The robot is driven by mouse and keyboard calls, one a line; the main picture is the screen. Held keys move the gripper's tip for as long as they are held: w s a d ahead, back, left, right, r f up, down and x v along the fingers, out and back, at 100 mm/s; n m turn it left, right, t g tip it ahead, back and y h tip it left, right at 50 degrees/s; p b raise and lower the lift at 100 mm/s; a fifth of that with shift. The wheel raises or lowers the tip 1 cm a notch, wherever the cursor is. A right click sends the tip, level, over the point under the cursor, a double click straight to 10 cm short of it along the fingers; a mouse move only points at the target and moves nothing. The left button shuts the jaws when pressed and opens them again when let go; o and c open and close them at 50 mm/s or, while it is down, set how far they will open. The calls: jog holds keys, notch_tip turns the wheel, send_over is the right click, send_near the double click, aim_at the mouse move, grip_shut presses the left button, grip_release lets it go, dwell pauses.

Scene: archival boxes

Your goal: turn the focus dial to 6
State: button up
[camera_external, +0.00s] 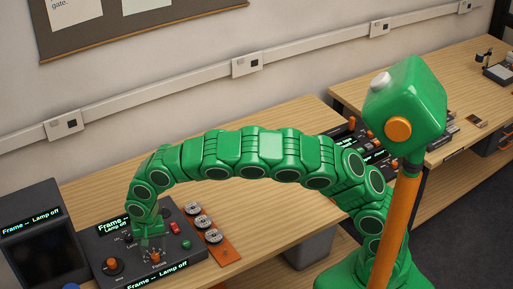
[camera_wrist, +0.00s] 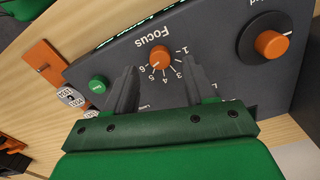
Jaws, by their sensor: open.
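The focus dial (camera_wrist: 162,57) is a small orange knob on a dark grey control panel (camera_wrist: 215,55), with the word Focus and white numbers around it in the wrist view. I cannot make out clearly which number its pointer faces. My gripper (camera_wrist: 159,67) is open, with one dark finger on each side of the dial in the wrist view, apart from it as far as I can see. In the external view my gripper (camera_external: 150,238) hangs low over the panel and the dial (camera_external: 155,255) shows just below it.
A larger orange knob (camera_wrist: 271,44) on a black disc stands on the same panel. A green button (camera_wrist: 98,84) is beside the dial. A red button (camera_external: 175,227) is near my gripper. A display (camera_external: 34,217) reads "Frame -- Lamp off". An orange strip (camera_external: 224,251) with round pieces lies alongside.

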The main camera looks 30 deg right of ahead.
aim_at(155, 255)
jog(key=shift+r, duration=2.2)
jog(key=w+d+r, duration=0.1)
jog(key=d+r, duration=0.3)
jog(key=d, duration=0.8)
jog(key=w+d+r+n+h, duration=0.1)
jog(key=d+r, duration=0.2)
jog(key=d, duration=0.8)
jog(key=w+d+r, duration=0.2)
jog(key=d+r, duration=0.2)
jog(key=d, duration=0.8)
jog(key=s+d+r+n, duration=0.1)
jog(key=s+d+r, duration=0.1)
jog(key=s+d, duration=1)
jog(key=s, duration=0.3)
jog(key=s+d+g, duration=0.1)
jog(key=s+d, duration=0.3)
jog(key=s, duration=0.3)
jog(key=s+d+n+y, duration=0.1)
jog(key=s+d, duration=0.3)
jog(key=s, duration=0.3)
jog(key=shift+s+r+g, duration=0.15)
jog(key=shift+s+g, duration=0.25)
